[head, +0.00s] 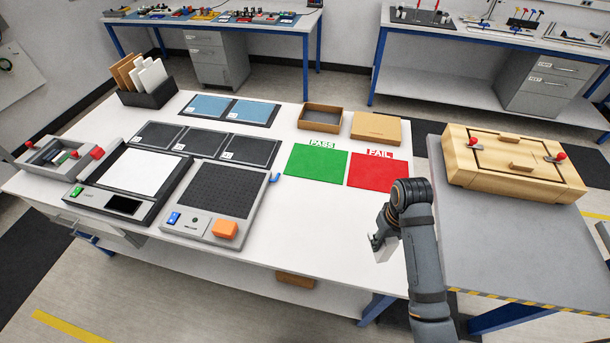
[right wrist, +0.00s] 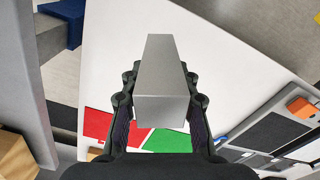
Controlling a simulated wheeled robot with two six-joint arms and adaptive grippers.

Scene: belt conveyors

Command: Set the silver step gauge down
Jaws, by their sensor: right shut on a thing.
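The silver step gauge (right wrist: 162,85) is a plain grey metal block in the right wrist view. It lies between the two black fingers of my right gripper (right wrist: 161,100), which are shut on its sides. In the head view the right gripper (head: 385,232) is over the right front edge of the white table, and the gauge (head: 383,248) shows as a small light block below it, partly hidden by the arm. I cannot tell its exact height above the table. My left gripper is not in view.
The white table bears a green PASS mat (head: 316,164), a red FAIL mat (head: 372,172), dark pads (head: 249,150), blue pads (head: 250,112), an open brown box (head: 320,117) and a grey device (head: 218,195). A wooden case (head: 512,163) stands on the grey table at right. The white table's front right is clear.

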